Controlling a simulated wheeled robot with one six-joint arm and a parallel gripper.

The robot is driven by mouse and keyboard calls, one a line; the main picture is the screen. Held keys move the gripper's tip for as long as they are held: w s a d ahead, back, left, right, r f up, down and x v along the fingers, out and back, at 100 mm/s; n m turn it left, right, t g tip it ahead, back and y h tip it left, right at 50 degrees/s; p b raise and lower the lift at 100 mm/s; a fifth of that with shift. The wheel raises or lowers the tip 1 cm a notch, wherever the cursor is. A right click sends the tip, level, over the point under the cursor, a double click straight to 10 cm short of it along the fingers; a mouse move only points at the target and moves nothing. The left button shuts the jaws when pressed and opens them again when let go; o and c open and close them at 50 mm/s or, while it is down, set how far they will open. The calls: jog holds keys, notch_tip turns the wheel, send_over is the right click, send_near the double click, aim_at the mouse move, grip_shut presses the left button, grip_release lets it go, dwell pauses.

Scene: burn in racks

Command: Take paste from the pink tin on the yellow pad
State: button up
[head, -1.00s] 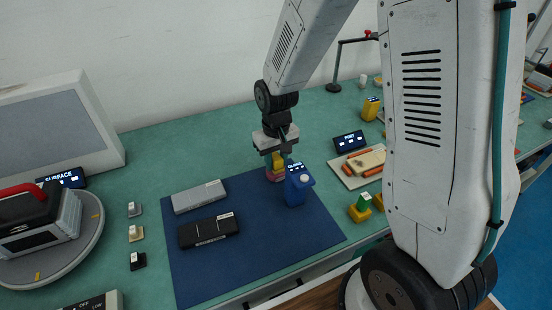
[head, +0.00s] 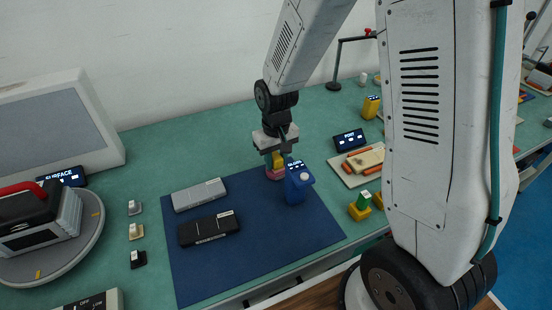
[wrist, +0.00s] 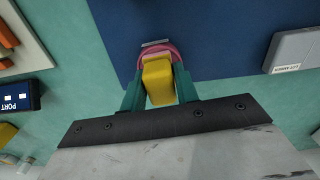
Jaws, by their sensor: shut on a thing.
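My gripper (head: 277,152) is shut on the yellow pad (wrist: 158,80), a block held between its two green fingers. It points down over the back edge of the blue mat. The pink tin (head: 275,175) stands on the mat right below the pad and partly behind the blue bottle. In the wrist view the pink tin (wrist: 174,48) shows as a curved rim around the far end of the pad. The pad hides most of the tin's inside, so the paste is not visible. I cannot tell whether the pad touches it.
A grey case (head: 199,195) and a black case (head: 209,229) lie on the blue mat (head: 260,255). A PORT display (head: 348,140) and a beige tray (head: 345,172) are to the right. The front of the mat is clear.

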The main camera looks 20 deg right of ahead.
aim_at(276, 156)
dwell(0.3)
jog(key=shift+r, duration=3.45)
jog(key=shift+r, duration=0.1)
